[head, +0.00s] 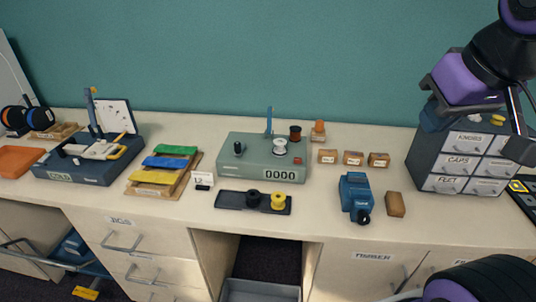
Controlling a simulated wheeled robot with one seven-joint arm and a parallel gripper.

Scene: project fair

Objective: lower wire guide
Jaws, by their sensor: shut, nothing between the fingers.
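A grey-green winding machine (240,171) with a counter reading 0000 stands in the middle of the bench. A thin blue upright piece (269,121) rises at its back edge and looks like the wire guide, standing up. A pale spool (280,149) sits on top of the machine, with a black knob (239,148) to its left. My gripper (436,116) is at the upper right, in front of the drawer cabinet, shut and empty. It is well away from the machine. Its fingertips are hard to make out.
A black tray (228,199) with black and yellow spools lies before the machine. Small labelled boxes (353,158), a blue tool (355,193) and a brown block (396,204) lie to the right. A labelled drawer cabinet (436,160) stands farther right. Coloured packets (171,162) and a blue machine (100,172) are left.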

